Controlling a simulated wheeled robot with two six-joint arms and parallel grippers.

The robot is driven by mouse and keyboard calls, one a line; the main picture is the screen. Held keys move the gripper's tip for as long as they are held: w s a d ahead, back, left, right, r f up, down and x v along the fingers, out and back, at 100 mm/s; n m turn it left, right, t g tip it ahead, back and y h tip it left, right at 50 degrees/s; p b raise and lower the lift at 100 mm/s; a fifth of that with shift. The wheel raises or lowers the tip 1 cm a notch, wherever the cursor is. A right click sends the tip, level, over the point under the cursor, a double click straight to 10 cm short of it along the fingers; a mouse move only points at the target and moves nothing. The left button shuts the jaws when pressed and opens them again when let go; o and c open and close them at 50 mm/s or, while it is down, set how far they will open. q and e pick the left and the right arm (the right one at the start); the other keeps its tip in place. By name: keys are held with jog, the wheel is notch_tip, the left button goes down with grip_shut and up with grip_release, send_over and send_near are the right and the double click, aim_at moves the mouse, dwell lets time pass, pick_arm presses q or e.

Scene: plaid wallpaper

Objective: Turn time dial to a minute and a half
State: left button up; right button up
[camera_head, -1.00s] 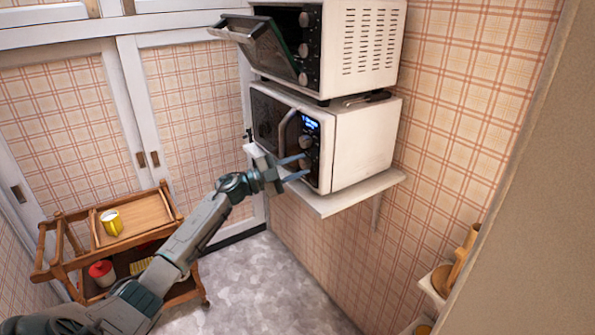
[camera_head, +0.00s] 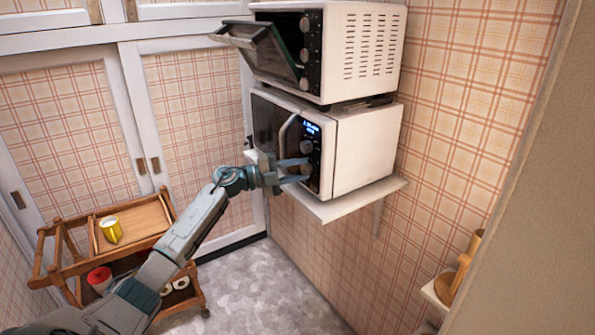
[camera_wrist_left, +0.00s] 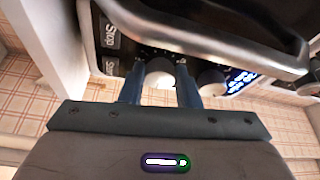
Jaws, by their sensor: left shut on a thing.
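The white microwave (camera_head: 363,150) stands on a wall shelf, with a black front panel, a lit blue display (camera_head: 311,127) and two round knobs. The upper knob (camera_head: 306,147) sits just below the display. My left gripper (camera_head: 306,169) is at the lower knob, with one finger on each side of it. In the left wrist view the fingers are shut on this lower dial (camera_wrist_left: 159,73), and the upper knob also shows just right of them (camera_wrist_left: 211,81). The display digits are too small to read surely. My right gripper is not in view.
A toaster oven (camera_head: 370,50) with its door hanging open stands on top of the microwave. The microwave's door handle (camera_wrist_left: 210,45) runs close to the fingers.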

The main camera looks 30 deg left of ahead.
pick_arm(q)
jog(key=o, duration=1)
jog(key=shift+c, duration=0.2)
jog(key=shift+s+a+f, duration=0.15)
jog(key=shift+s+a, duration=0.05)
jog(key=b+v, duration=0.4)
jog(key=v, duration=0.6)
jog(key=shift+s, duration=0.1)
